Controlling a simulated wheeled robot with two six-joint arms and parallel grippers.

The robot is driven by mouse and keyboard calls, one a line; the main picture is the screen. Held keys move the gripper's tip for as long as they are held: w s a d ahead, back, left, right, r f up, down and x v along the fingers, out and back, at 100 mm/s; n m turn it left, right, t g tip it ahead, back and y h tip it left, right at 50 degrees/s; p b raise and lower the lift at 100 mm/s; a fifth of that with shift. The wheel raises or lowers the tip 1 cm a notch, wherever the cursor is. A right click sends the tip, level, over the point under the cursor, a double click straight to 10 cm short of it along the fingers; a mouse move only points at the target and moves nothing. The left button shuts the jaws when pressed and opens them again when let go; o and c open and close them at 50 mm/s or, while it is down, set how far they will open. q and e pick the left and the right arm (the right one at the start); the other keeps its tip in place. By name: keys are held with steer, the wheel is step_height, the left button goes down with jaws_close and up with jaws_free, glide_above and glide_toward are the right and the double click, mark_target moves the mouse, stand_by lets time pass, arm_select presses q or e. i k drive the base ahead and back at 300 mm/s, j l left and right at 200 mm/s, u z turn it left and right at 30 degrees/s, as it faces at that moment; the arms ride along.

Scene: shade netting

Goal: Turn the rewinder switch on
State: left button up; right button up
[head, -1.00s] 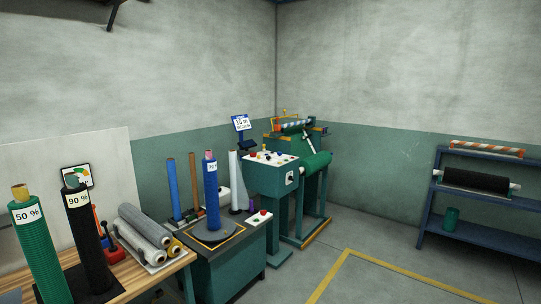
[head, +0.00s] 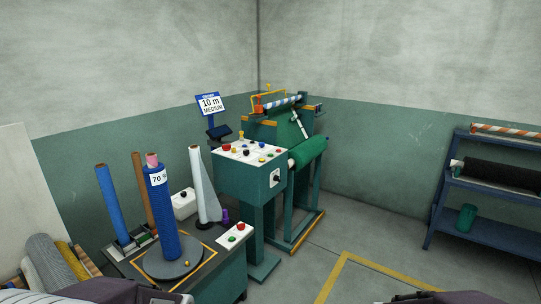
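The rewinder (head: 290,165) is a teal machine with a green net roll, standing against the far wall. Its control box (head: 235,178) has a white sloped top with several coloured buttons and knobs. A black switch (head: 276,178) on a pale plate sits on the box's right-hand side face; its setting is too small to read. Parts of my arms show along the bottom edge, at left and at right, well short of the box. Neither gripper's fingers can be seen.
A teal bench (head: 222,262) with a blue roll marked 70 (head: 160,215) on a round plate stands left of the box. A blue shelf (head: 480,205) stands at right. The floor (head: 350,225) between is clear.

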mark_target(225, 148)
steer(key=i, duration=1.3)
steer(key=i+j+z, duration=0.15)
steer(key=i, duration=1.15)
